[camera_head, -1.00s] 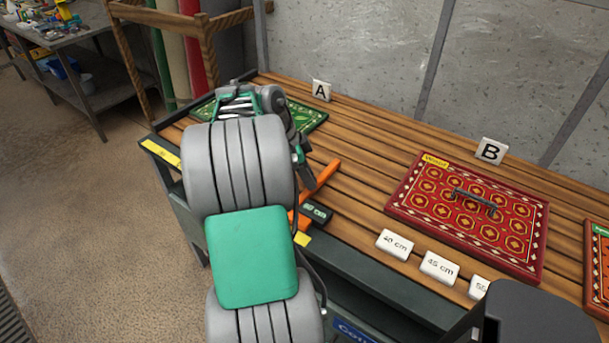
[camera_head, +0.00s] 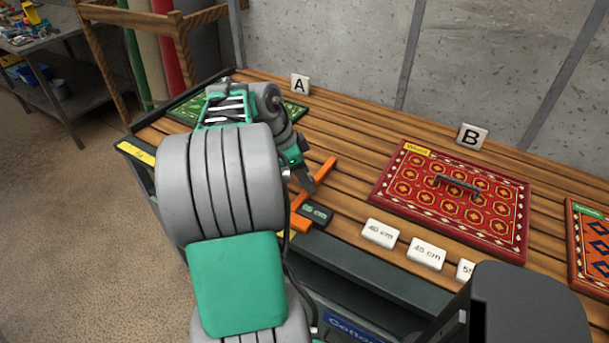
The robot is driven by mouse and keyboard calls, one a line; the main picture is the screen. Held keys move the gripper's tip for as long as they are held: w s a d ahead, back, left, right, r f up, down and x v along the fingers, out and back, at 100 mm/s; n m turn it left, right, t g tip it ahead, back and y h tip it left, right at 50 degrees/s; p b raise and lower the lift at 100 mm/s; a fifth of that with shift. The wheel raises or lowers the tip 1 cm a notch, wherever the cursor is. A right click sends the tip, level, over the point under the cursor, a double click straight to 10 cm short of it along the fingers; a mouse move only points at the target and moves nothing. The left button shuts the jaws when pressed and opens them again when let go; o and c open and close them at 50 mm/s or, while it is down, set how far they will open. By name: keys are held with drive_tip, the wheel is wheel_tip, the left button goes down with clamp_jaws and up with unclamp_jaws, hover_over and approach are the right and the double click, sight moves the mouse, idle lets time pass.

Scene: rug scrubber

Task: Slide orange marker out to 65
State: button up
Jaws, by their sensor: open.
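The orange marker (camera_head: 318,180) is a bar lying across the slats near the bench's front edge. Its lower end (camera_head: 298,222) shows beside a small dark block with a readout (camera_head: 317,213), which appears to read 65 cm. My gripper (camera_head: 304,180) is open, pointing down at the left side of the orange bar. Whether its fingers touch the bar cannot be told. My arm hides the bench to the left of it.
A green mat (camera_head: 293,110) lies by card A (camera_head: 300,84). A red patterned mat (camera_head: 450,205) with a dark handle lies below card B (camera_head: 471,137). White cards, 40 cm (camera_head: 380,234) and 45 cm (camera_head: 426,254), line the front. An orange mat (camera_head: 590,236) is at right.

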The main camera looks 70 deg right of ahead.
drive_tip(key=shift+r, duration=0.1)
drive_tip(key=p+v, duration=0.1)
drive_tip(key=v, duration=0.6)
drive_tip(key=shift+r, duration=0.35)
